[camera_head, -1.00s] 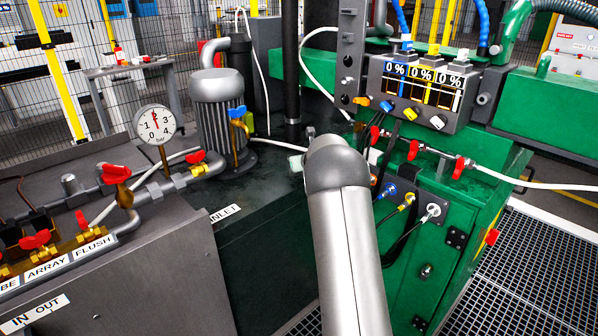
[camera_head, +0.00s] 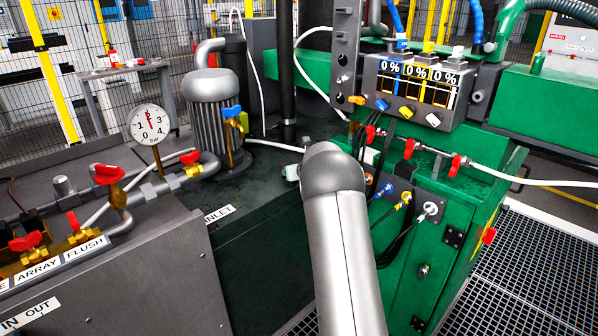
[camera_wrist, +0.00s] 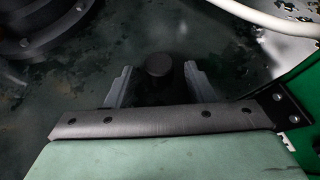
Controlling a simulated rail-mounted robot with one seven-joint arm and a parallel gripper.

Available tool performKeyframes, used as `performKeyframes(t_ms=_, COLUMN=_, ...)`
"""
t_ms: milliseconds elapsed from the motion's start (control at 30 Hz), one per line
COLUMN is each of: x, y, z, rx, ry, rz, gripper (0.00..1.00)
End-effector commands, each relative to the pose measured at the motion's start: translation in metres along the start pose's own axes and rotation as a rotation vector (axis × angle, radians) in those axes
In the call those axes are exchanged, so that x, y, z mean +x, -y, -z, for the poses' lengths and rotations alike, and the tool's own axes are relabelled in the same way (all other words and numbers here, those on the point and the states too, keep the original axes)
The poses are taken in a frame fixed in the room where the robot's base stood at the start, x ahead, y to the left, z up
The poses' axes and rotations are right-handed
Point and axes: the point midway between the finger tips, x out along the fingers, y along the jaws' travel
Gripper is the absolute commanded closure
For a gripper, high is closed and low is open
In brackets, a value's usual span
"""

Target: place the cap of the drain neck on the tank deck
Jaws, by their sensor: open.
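In the wrist view, a small dark round cap-like piece (camera_wrist: 158,64) shows between the two grey fingers of my gripper (camera_wrist: 159,82). The fingers stand apart, one on each side of it, with a visible gap. The dark stained tank deck (camera_wrist: 225,60) lies around and behind it. The picture is dim, so I cannot tell whether the piece is the cap alone or the cap on the drain neck. In the head view the deck (camera_head: 262,185) shows beside my arm, which hides the gripper and the piece.
A dark round flange (camera_wrist: 45,25) is at upper left in the wrist view, and a white hose (camera_wrist: 270,18) crosses the upper right. In the head view a ribbed motor (camera_head: 215,115) stands left on the deck. A green cabinet (camera_head: 440,230) with cables stands right.

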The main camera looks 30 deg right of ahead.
Motion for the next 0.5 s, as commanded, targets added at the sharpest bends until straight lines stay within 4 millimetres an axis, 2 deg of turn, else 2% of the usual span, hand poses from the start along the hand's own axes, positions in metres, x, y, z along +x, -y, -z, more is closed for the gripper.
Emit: performKeyframes(t_ms=500, x=-0.098, y=0.000, z=-0.001, rx=0.001, ry=0.002, rz=0.001, gripper=0.51)
